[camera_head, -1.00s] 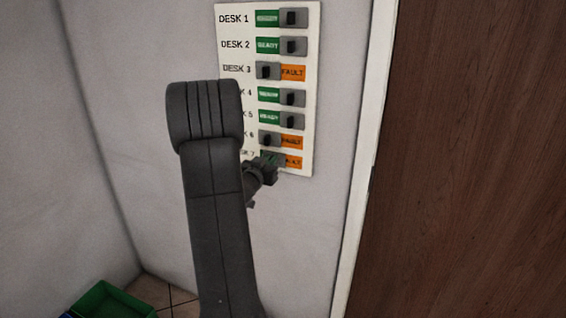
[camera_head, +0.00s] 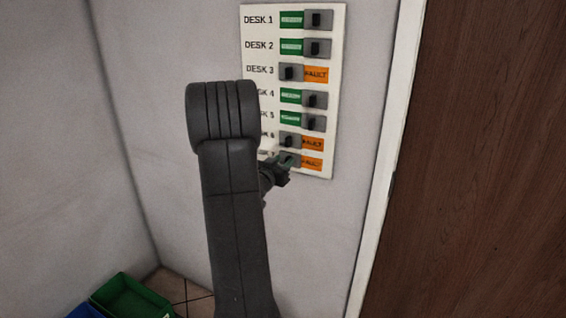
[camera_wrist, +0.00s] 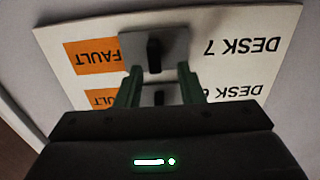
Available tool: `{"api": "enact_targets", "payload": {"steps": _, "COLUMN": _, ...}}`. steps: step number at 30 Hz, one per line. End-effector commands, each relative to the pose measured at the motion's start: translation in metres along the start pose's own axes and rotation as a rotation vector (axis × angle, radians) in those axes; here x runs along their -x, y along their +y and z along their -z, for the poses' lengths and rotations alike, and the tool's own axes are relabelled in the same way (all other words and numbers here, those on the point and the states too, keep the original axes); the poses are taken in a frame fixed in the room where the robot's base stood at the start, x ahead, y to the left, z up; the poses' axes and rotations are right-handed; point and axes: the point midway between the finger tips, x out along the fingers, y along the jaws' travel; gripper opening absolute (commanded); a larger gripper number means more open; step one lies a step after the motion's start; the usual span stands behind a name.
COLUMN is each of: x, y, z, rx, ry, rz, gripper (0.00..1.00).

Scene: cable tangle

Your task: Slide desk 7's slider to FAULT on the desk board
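The desk board (camera_head: 330,120) is a white panel on the wall with a column of sliders. Desk 7's slider is lowest; its grey plate (camera_wrist: 172,42) and dark knob (camera_wrist: 154,56) sit on the DESK 7 side, with the orange FAULT label (camera_head: 311,163) uncovered beside it. That label also shows in the wrist view (camera_wrist: 93,56), where the board appears upside down. My gripper (camera_head: 287,168) is at the board's lower end, partly hidden by my arm. In the wrist view my gripper's fingers (camera_wrist: 159,72) are apart, with no knob clamped; the tips are near desk 7's knob.
Desk 6's knob (camera_wrist: 159,98) shows between my fingers in the wrist view. Desks 3 and 6 also show orange FAULT; desks 1, 2, 4 and 5 show green. A brown door (camera_head: 480,160) is at right. A green bin (camera_head: 130,297) stands on the floor at lower left.

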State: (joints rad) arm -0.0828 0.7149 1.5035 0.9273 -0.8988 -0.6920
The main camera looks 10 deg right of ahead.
Motion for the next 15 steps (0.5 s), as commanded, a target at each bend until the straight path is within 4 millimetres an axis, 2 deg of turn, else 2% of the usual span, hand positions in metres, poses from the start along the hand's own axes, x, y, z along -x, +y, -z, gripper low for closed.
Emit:
{"api": "enact_targets", "payload": {"steps": 9, "x": 0.069, "y": -0.002, "z": -0.001, "rx": -0.001, "ry": 0.003, "rz": 0.005, "gripper": 0.35}}
{"api": "enact_targets", "payload": {"steps": 15, "x": 0.107, "y": -0.002, "z": -0.001, "rx": -0.001, "ry": 0.002, "rz": 0.005, "gripper": 0.35}}
